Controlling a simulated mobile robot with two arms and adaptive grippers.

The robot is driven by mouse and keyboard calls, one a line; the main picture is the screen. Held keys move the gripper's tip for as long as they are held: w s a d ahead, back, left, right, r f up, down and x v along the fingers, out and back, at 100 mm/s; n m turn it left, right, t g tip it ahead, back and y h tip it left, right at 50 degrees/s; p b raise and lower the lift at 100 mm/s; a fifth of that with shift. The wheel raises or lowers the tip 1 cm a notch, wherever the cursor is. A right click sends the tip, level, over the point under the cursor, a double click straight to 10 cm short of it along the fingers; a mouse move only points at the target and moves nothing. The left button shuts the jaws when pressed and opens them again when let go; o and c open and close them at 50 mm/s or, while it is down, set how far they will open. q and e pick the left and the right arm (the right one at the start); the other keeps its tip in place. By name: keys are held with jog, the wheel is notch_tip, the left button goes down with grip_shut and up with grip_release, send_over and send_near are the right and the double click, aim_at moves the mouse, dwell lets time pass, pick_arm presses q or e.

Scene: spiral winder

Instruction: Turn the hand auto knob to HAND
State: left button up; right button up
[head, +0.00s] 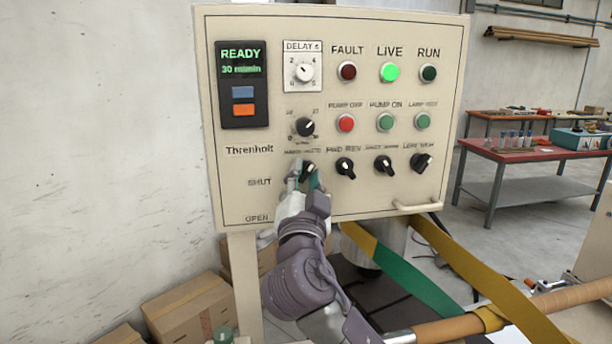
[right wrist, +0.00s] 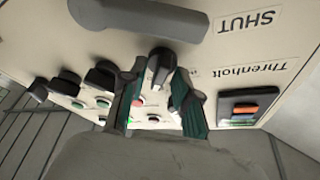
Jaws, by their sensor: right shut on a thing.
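The hand auto knob (head: 308,170) is a small black knob on the cream control panel (head: 232,192), under a small label left of the FWD REV knob. My right gripper (head: 304,181) reaches up to it from below and is shut on it. In the right wrist view, which shows the panel upside down, the black knob (right wrist: 160,66) sits between the two green-padded fingers of my right gripper (right wrist: 158,96). The fingers partly hide the knob in the head view, so I cannot tell its exact setting. My left gripper is not in view.
Close by are the FWD REV knob (head: 345,167), a round dial (head: 304,127) above and a red button (head: 346,123). A thick grey bar (right wrist: 140,18) lies near the SHUT label in the right wrist view. Cardboard boxes (head: 190,307) stand below left.

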grip_shut()
jog(key=shift+r, duration=0.1)
